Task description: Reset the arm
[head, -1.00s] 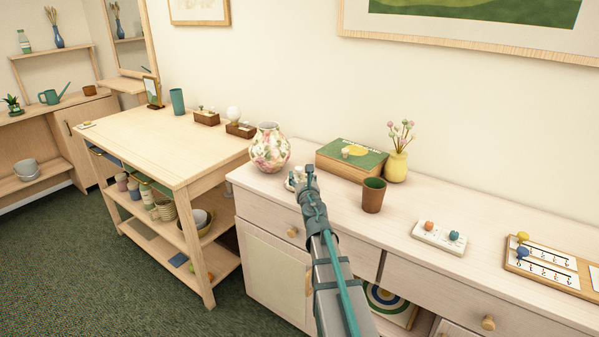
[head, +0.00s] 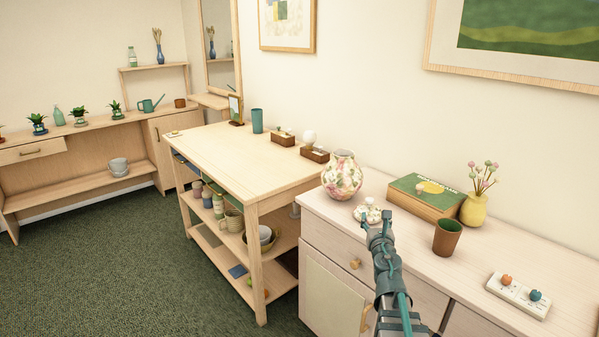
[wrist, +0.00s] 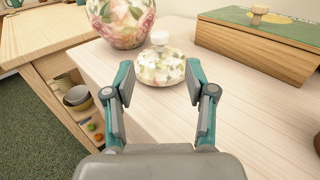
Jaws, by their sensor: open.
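My gripper (head: 376,221) reaches out over the pale wooden cabinet (head: 330,209). In the wrist view my gripper (wrist: 158,84) is open, with nothing between its fingers. Just beyond its fingertips a small flowered lid with a white knob (wrist: 160,66) sits on the cabinet top. In the head view this lid (head: 367,213) lies in front of the round flowered vase (head: 342,176). The vase also shows at the top of the wrist view (wrist: 115,20).
Right of my gripper stand a green-topped box (head: 425,197), a brown cup (head: 447,237), a yellow vase with flowers (head: 473,208) and a white board with knobs (head: 518,295). A wooden shelf table (head: 235,160) stands left. The green carpet (head: 110,260) is open.

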